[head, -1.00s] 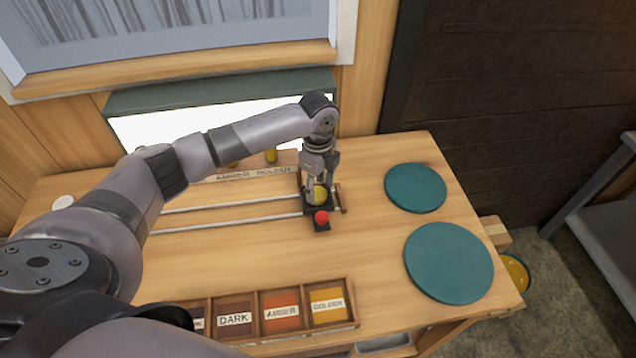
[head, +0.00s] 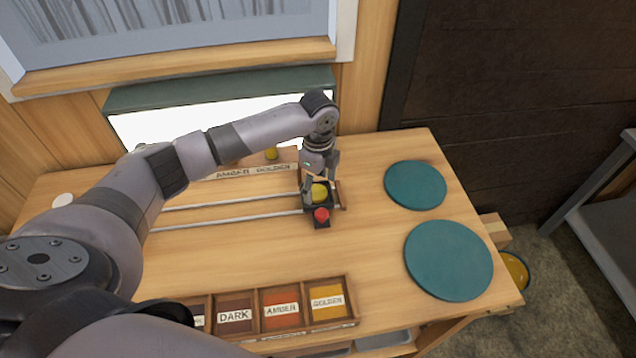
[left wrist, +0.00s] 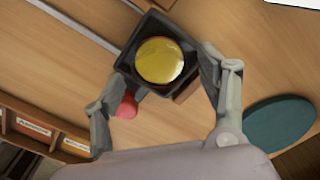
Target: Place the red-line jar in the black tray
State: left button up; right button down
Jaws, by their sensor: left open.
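A jar with a round yellow top (head: 319,191) stands in a square black tray (head: 309,209) at the right end of two rails. No red line shows on it from here. In the left wrist view the yellow top (left wrist: 159,61) sits inside the rim of the black tray (left wrist: 128,62). My left gripper (head: 321,182) is open just above the jar. Its fingers are spread on either side of the tray in the left wrist view (left wrist: 162,76), apart from the jar. My right gripper is not in view.
A red knob (head: 321,215) stands just in front of the tray. Two teal discs (head: 416,186) (head: 448,261) lie at the right. A wooden box with labelled compartments (head: 353,312) is at the front edge. Another small yellow-topped thing (head: 271,153) stands at the back.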

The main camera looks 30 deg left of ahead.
pick_arm(q)
notch_tip(320, 180, up, 12)
jog(key=b, duration=0.3)
dwell(0.6)
